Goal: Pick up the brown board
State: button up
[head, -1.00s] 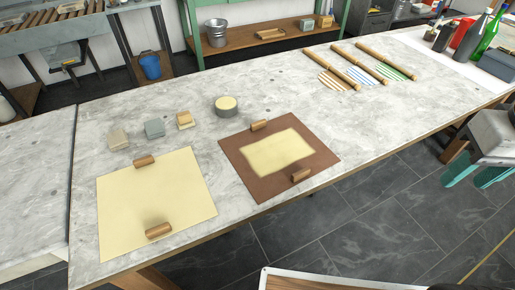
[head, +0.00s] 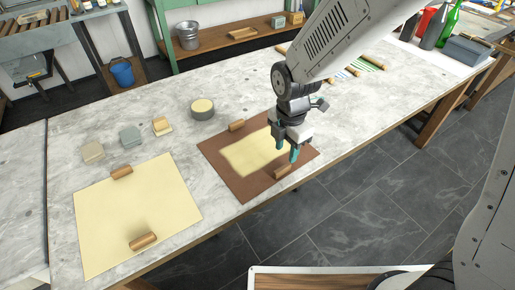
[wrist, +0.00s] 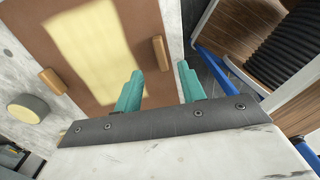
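The brown board (head: 228,175) lies flat on the marble table, with a pale yellow rectangle (head: 250,155) in its middle. It has a wooden handle (head: 237,126) near its far edge and another wooden handle (head: 283,172) near its front edge. My gripper (head: 288,153) is above the board's right part, close to the front handle, fingers pointing down. In the wrist view its teal fingers (wrist: 158,88) are apart with nothing between them. The front handle (wrist: 160,52) lies just ahead of the fingers there. My arm hides the board's far right corner.
A cream board (head: 135,215) with two wooden handles lies to the left. Behind it are small blocks (head: 131,136) and a round tin (head: 202,109). Rollers (head: 370,62) lie farther right. Bottles (head: 447,25) stand at the far right end.

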aim_at(283, 168)
jog(key=f, duration=0.8)
jog(key=shift+s+a, duration=0.15)
jog(key=shift+a, duration=0.05)
jog(key=shift+c, duration=0.3)
grip_shut()
